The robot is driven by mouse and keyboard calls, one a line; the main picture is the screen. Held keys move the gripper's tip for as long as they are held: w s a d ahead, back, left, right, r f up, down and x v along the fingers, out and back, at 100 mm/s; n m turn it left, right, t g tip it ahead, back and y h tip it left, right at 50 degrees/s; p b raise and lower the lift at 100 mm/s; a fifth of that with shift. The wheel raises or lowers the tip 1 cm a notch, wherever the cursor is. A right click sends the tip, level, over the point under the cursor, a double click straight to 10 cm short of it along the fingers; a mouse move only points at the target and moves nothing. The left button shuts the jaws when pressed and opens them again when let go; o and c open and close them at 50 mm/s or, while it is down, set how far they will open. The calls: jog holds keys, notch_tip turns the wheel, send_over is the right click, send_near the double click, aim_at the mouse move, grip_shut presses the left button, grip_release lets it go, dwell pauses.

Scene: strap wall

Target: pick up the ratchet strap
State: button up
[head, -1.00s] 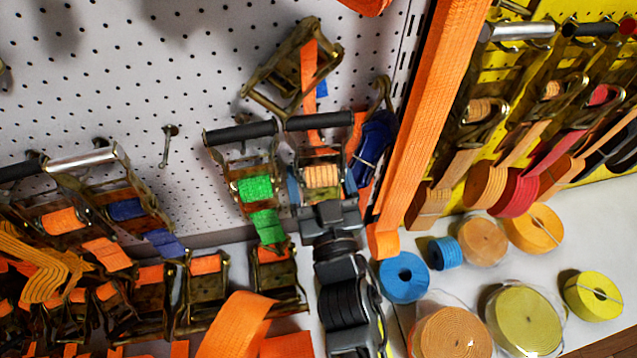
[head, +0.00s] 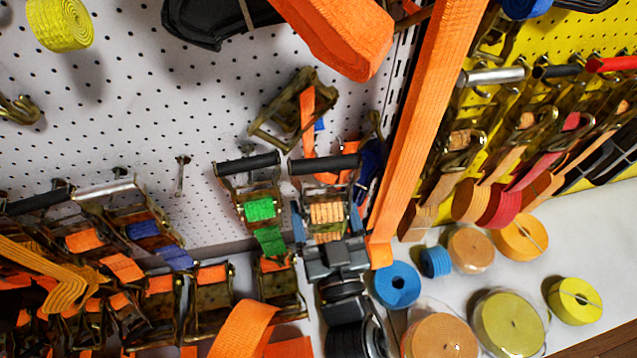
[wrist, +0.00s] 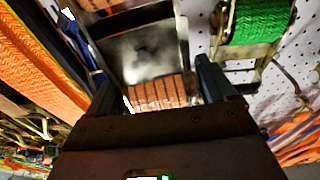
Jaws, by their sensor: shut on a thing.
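A ratchet strap (head: 326,214) with a black handle and a roll of orange webbing is at the pegboard, right of centre in the head view. My gripper (head: 328,222) is around its lower part, with one finger on each side, shut on it. In the wrist view the ratchet strap (wrist: 155,55) lies between my two fingers, its metal body and orange webbing close to the palm. Its back side is hidden.
A ratchet with green webbing (head: 259,209) hangs close on the left. A brass ratchet (head: 292,108) is above, and a long orange strap (head: 424,130) hangs on the right. Webbing rolls, including a blue one (head: 397,285), lie on the white shelf below.

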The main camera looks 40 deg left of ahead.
jog(key=r+p+v, duration=0.2)
jog(key=v, duration=1)
jog(key=shift+s+d, duration=0.25)
jog(key=shift+d, duration=0.1)
jog(key=shift+r, duration=0.1)
